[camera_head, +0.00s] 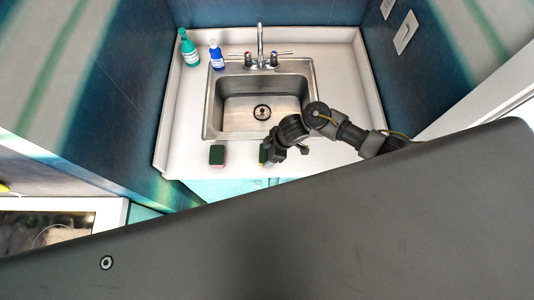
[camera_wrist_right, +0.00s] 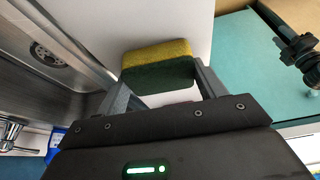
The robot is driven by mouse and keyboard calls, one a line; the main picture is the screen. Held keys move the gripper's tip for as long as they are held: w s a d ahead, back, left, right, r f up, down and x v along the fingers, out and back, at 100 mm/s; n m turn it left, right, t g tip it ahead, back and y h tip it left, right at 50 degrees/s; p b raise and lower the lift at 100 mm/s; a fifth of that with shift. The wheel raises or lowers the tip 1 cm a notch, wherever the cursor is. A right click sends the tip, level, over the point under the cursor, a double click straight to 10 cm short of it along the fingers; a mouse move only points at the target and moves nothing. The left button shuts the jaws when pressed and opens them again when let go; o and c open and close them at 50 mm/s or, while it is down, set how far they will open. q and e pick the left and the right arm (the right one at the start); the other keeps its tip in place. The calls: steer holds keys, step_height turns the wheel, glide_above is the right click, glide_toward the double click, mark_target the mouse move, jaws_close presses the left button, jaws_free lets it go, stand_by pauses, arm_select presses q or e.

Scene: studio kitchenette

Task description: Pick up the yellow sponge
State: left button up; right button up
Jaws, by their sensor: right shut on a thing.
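The yellow sponge (camera_wrist_right: 157,62) has a yellow upper layer and a dark green layer facing me in the right wrist view. It lies between the two fingertips of my right gripper (camera_wrist_right: 160,88), which is shut on it. In the head view my right gripper (camera_head: 269,160) is at the front edge of the counter, below the sink. The sponge (camera_head: 263,154) shows there only as a small green and yellowish patch, partly hidden by the gripper. I cannot tell whether it touches the counter. My left gripper does not show.
A second sponge, dark green and red (camera_head: 217,155), lies on the counter to the left. The steel sink (camera_head: 233,121) with its faucet (camera_head: 261,50) is behind. A green bottle (camera_head: 188,48) and a blue bottle (camera_head: 216,56) stand at the back left. White counter (camera_head: 190,110) is clear left of the sink.

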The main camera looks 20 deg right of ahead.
mark_target(264, 153)
steer(key=shift+r, duration=0.1)
steer(key=shift+r, duration=0.55)
steer(key=shift+w+r, duration=0.1)
steer(key=shift+r, duration=0.8)
steer(key=s+a+r, duration=0.3)
steer(key=s+r, duration=0.7)
steer(key=s, duration=0.3)
steer(key=shift+s+a, duration=0.35)
steer(key=shift+s, duration=0.05)
steer(key=shift+o, duration=1.1)
steer(key=shift+c, duration=0.9)
